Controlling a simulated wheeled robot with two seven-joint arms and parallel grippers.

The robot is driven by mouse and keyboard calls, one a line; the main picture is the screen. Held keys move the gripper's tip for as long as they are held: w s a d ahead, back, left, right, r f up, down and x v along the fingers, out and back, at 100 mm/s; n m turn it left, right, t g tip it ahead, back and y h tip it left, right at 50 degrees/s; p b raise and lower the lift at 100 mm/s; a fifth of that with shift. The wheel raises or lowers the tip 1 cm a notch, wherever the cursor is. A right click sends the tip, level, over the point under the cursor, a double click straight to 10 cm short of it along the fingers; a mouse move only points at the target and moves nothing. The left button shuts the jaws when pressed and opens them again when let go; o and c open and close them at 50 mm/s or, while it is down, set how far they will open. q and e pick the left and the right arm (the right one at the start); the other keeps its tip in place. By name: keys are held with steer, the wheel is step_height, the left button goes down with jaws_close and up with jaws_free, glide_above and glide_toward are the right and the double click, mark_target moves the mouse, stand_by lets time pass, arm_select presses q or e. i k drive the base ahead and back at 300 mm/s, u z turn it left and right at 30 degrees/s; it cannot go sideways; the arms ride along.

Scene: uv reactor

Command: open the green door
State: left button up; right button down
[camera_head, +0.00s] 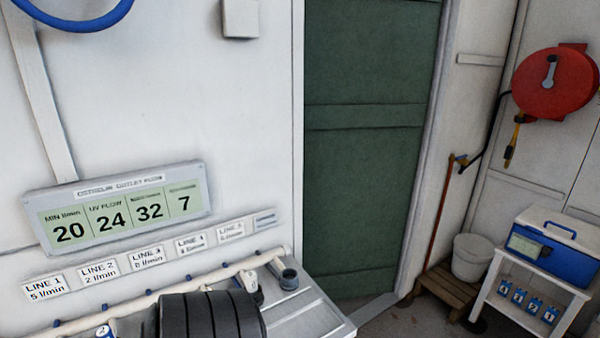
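The green door (365,170) stands upright in a pale frame in the middle of the camera_head view. It looks shut, flush in its frame. A horizontal rail crosses it at mid-height. Its top is cut off by the picture's upper edge, and I see no handle on the part in view. Neither my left gripper nor my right gripper shows in this view.
A bench (315,310) with pipework and a dark ribbed object (212,316) lies in front, left of the door. A flow display (125,208) hangs above. Right are a red hose reel (556,83), a white bucket (472,257) and a blue-white cooler (553,252) on a stand.

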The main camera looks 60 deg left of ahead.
mark_target(369, 65)
steer(key=u, duration=0.1)
steer(key=i, duration=1.5)
steer(key=u, duration=1)
steer(key=i, duration=1.65)
steer(key=u, duration=1.1)
